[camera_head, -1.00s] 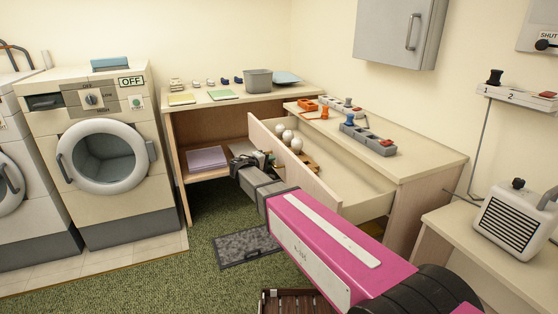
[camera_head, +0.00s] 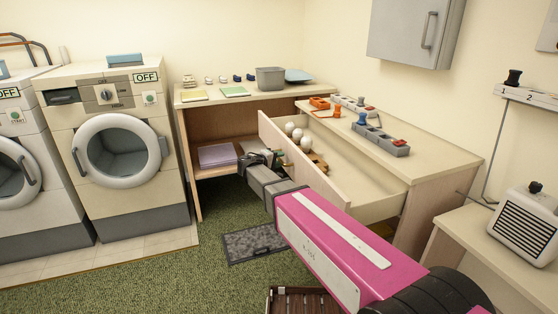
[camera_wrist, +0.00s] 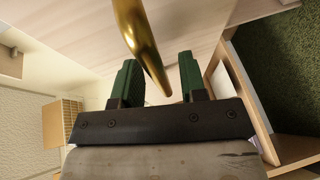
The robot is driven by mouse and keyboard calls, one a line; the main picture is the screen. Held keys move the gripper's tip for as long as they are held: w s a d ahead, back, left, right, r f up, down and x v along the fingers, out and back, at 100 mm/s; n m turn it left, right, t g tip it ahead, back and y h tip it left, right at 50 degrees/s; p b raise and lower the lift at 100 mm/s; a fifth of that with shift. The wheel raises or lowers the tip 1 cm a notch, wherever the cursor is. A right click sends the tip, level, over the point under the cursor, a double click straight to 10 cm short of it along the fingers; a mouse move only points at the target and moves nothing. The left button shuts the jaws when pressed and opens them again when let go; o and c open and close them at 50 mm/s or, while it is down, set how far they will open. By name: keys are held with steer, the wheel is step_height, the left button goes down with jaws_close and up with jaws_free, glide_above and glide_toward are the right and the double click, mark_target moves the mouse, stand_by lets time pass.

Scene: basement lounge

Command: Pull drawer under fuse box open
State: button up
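The grey fuse box (camera_head: 412,32) hangs on the right wall above a beige counter. Under that counter, the wooden drawer (camera_head: 330,185) stands pulled well out, its inside visible with white bulbs (camera_head: 297,135) and small brown items in it. My gripper (camera_head: 270,157) is at the outer face of the drawer front, near its far end. In the wrist view my gripper's green fingers (camera_wrist: 161,82) are apart. The brass handle (camera_wrist: 148,50) reaches down between them, with a visible gap to the right finger. The handle's far end is cut off by the frame edge.
Two washing machines (camera_head: 122,150) stand at left. A shelf desk (camera_head: 190,170) with small items and a grey bin (camera_head: 270,78) is at the back. A dark mat (camera_head: 252,243) lies on the green carpet, and a brown slatted object (camera_head: 300,301) is at the bottom. A heater (camera_head: 524,222) stands at right.

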steer(key=v, duration=1)
steer(key=shift+s, duration=0.2)
steer(key=shift+a, duration=0.15)
